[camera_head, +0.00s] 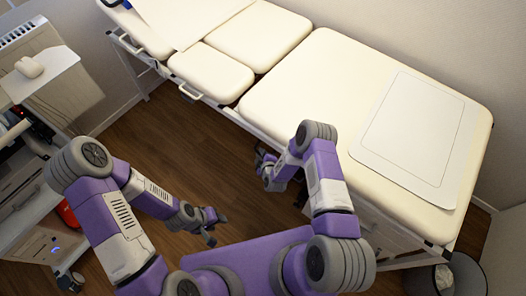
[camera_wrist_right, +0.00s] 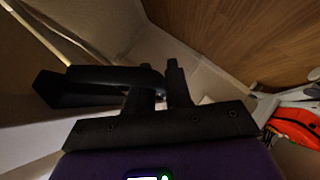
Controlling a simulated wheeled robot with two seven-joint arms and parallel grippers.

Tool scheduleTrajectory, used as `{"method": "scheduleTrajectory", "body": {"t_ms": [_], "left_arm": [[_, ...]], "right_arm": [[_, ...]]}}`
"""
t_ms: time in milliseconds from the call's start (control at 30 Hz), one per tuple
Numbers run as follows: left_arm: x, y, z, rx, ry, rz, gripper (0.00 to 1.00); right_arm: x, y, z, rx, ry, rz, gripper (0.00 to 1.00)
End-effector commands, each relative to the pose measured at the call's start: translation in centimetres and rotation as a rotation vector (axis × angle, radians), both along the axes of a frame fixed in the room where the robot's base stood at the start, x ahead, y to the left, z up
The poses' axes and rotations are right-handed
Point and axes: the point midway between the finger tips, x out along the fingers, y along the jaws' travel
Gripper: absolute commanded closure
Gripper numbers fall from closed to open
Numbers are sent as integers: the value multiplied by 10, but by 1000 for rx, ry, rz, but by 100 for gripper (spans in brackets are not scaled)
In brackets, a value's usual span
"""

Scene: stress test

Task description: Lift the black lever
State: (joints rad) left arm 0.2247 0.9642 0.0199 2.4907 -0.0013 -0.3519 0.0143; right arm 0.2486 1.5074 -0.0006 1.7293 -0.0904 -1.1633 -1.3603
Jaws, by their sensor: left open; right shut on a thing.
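The black lever (camera_wrist_right: 100,78) is a dark bar with a thicker left end in the right wrist view. Its right end lies between the fingers of my right gripper (camera_wrist_right: 161,82), which is shut on it. In the head view my right gripper (camera_head: 263,160) is at the near side of the cream treatment table (camera_head: 310,90), below the padded top. The lever cannot be made out clearly there. My left gripper (camera_head: 215,229) is open and empty over the wooden floor, left of the right arm.
A white cart (camera_head: 25,195) with a red item (camera_head: 67,214) stands at the left. A white sheet (camera_head: 415,130) lies on the table's right part. A bin (camera_head: 462,277) stands at the lower right. The wooden floor (camera_head: 190,130) between cart and table is clear.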

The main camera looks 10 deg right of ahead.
Motion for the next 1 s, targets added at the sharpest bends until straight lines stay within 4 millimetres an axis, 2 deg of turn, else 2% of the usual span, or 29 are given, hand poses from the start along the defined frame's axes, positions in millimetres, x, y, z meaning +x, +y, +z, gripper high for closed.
{"method": "scheduleTrajectory", "body": {"t_ms": [33, 400, 1000], "left_arm": [[0, 0, 4, 0, 0, 0, 55], [0, 0, 11, 0, 0, 0, 55], [0, 0, 12, 0, 0, 0, 55]], "right_arm": [[0, 1, 6, 26, 19, 1, 100], [-3, 5, 14, 192, 147, -1, 100], [-5, 6, 17, 237, 183, 0, 100]]}}
